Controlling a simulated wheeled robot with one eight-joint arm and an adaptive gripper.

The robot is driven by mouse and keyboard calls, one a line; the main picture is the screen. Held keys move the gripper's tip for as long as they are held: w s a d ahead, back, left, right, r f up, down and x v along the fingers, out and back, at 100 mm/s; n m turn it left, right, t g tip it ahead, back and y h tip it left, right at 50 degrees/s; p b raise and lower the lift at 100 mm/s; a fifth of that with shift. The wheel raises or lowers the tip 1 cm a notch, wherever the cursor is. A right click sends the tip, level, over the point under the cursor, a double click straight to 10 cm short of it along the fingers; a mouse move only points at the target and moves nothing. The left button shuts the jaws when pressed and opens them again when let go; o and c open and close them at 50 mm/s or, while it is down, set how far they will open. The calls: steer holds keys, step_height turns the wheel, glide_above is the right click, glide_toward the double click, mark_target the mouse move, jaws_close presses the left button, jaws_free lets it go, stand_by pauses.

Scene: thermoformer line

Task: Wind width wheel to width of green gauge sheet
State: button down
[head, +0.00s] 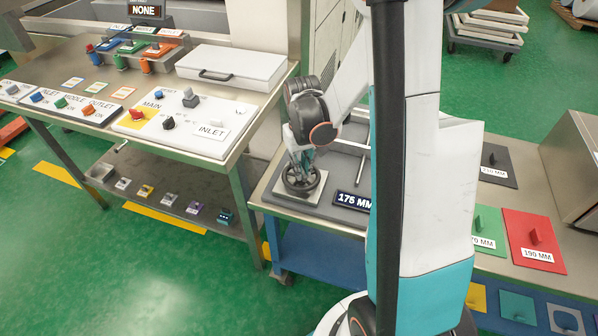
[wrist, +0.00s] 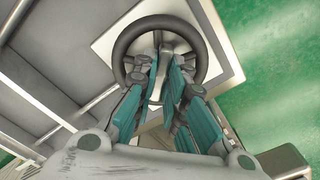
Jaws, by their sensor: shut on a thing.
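The width wheel (head: 316,186), a dark round handwheel, lies flat on a pale square plate at the left end of the grey bench. My gripper (head: 301,178) reaches down onto it from above. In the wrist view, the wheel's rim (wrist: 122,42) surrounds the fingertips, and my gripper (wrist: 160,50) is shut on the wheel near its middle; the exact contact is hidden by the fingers. The display (head: 352,201) beside it reads 175 or 176 MM. The green gauge sheet (head: 487,225) lies on the right, its label partly hidden by my arm and showing "70 MM".
A red sheet (head: 533,240) marked 190 MM and a dark sheet (head: 498,160), apparently 210 MM, lie near the green one. The control table (head: 215,172) with switches and a white case (head: 232,67) stands left. Green floor is open at front left.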

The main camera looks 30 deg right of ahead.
steer(key=shift+n+b, duration=0.35)
steer(key=shift+n, duration=1.05)
steer(key=shift+n, duration=0.8)
steer(key=shift+n+b, duration=0.3)
steer(key=shift+n, duration=0.3)
steer(key=shift+n, duration=1.4)
steer(key=shift+b, duration=0.3)
